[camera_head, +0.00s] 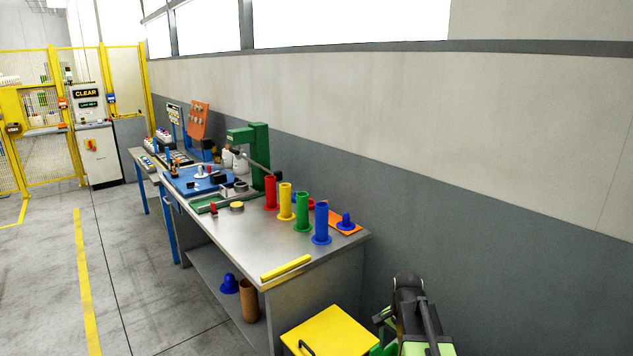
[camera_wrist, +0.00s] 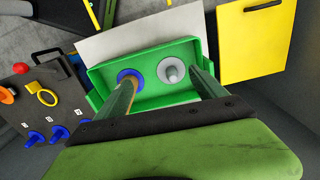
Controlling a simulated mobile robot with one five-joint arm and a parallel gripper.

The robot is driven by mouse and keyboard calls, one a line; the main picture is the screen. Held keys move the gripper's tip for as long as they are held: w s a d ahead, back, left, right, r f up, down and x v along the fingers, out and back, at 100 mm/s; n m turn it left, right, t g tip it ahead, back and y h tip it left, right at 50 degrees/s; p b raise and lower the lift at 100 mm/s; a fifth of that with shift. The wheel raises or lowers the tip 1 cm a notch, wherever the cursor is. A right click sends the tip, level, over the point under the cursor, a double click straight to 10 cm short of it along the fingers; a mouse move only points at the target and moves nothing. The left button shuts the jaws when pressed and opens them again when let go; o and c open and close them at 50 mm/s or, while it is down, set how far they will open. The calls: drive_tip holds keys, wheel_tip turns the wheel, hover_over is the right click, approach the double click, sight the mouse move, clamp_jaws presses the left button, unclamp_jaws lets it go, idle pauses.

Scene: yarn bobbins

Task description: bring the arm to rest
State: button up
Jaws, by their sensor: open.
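My gripper (camera_wrist: 163,76) is open in the wrist view, its two green fingers spread apart with nothing held between them. Beyond the fingers is a green tray (camera_wrist: 150,103). A blue-flanged piece (camera_wrist: 124,73) with a brownish middle stands in it at the left, partly hidden by the left finger. A pale grey flanged piece (camera_wrist: 172,72) stands at the right, near the right finger. Part of my arm (camera_head: 410,300) shows at the bottom right of the head view, right of the workbench and apart from it. The fingers cannot be made out there.
The metal workbench (camera_head: 228,231) carries red (camera_head: 270,193), yellow (camera_head: 285,203), green (camera_head: 302,213) and blue (camera_head: 321,224) bobbins and a green press (camera_head: 262,155). A yellow box (camera_head: 325,332) stands by its front end. A grey wall (camera_head: 480,240) runs behind. Open floor lies left.

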drive_tip(key=s+a+n, duration=0.6)
drive_tip(key=a+n, duration=0.4)
drive_tip(key=n, duration=0.1)
drive_tip(key=shift+s+a, duration=0.2)
drive_tip(key=shift+s, duration=0.05)
idle(0.6)
